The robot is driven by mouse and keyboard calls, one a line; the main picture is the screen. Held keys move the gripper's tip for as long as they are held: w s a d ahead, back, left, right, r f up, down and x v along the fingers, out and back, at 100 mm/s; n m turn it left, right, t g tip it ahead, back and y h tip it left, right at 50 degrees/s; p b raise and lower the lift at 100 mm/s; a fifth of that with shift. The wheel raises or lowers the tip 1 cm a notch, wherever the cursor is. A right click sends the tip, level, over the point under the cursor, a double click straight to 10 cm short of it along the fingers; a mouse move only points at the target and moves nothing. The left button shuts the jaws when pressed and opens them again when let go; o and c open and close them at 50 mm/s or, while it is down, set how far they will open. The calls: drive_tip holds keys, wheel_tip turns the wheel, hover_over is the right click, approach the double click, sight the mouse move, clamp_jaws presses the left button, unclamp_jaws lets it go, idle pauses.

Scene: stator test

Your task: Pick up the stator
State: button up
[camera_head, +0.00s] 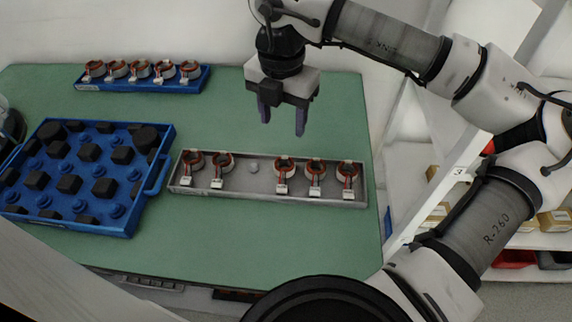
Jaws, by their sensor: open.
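Several stators, ring-shaped with copper-red windings and white tags, stand in a row in a grey tray (262,190) on the green table. Two are at the left, a stator (192,162) and another stator (221,166). Three are at the right, a stator (285,168), a stator (315,172) and a stator (348,174). An empty slot with a light peg (253,167) lies between the two groups. My gripper (283,120) points down above and behind the tray, near the empty slot and the third stator. Its fingers are apart with nothing between them.
A blue rack (145,86) with several more stators stands at the back left. A blue crate (130,222) with dark blocks and blue pegs is at the left, close to the tray. The green table (240,245) is clear in front. White shelves (460,165) stand at the right.

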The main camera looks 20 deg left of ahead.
drive_tip(key=p, duration=0.1)
hover_over(284, 163)
drive_tip(key=s, duration=0.2)
drive_tip(key=f, duration=0.9)
drive_tip(key=shift+d, duration=0.3)
drive_tip(key=shift+w+f+p, duration=0.15)
drive_tip(key=shift+f+p, duration=0.45)
drive_tip(key=shift+f, duration=0.75)
drive_tip(key=shift+w+f+p, duration=0.1)
drive_tip(key=shift+f+p, duration=0.45)
drive_tip(key=shift+f, duration=0.8)
drive_tip(key=c, duration=0.8)
